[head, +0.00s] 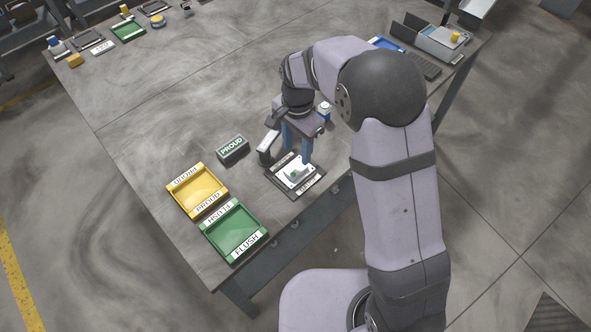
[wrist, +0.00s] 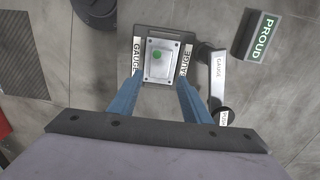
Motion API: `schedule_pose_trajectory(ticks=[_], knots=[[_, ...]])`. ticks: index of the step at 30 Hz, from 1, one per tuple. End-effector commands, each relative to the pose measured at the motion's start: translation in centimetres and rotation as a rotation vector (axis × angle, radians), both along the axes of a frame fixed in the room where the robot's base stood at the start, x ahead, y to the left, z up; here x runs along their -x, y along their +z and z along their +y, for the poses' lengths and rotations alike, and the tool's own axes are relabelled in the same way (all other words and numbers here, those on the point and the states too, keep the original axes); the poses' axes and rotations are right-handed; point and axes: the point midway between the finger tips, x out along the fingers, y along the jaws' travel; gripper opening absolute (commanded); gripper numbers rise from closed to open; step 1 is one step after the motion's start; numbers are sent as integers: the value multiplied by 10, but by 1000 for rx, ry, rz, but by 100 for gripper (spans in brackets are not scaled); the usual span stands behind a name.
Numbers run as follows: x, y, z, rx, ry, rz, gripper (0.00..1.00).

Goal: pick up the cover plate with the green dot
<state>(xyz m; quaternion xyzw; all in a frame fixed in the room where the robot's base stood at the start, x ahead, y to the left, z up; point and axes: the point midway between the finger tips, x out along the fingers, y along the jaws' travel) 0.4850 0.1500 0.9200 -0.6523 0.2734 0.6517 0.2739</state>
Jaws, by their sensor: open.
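The cover plate (wrist: 160,69) is a pale rectangle with a green dot (wrist: 157,55) near its upper middle in the wrist view. It lies on the dark gauge base (wrist: 142,31), between two GAUGE labels. In the head view the cover plate (head: 287,177) shows as a white piece on the gauge base (head: 284,186), under my gripper. My gripper (head: 297,157) points down with its blue fingers apart and nothing held. In the wrist view my gripper (wrist: 160,80) has one fingertip on each side of the plate's lower part. Whether the fingertips touch anything is unclear.
A gauge arm (wrist: 217,80) stands right beside the base. A dark PROUD block (head: 233,150), a yellow PROUD tray (head: 184,201) and a green FLUSH tray (head: 222,247) sit to the left. The table's front edge is close. The middle of the table is mostly clear.

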Motion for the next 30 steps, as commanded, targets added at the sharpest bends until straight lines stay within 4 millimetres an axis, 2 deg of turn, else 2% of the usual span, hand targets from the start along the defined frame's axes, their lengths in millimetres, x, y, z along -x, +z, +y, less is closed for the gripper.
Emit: schedule_pose_trajectory(ticks=[7, 14, 24, 30], knots=[[1, -18, 0, 1, 3, 4, 44], [0, -23, 0, 1, 3, 2, 44], [0, -59, -1, 1, 4, 4, 44], [-1, -71, -1, 1, 4, 1, 44]])
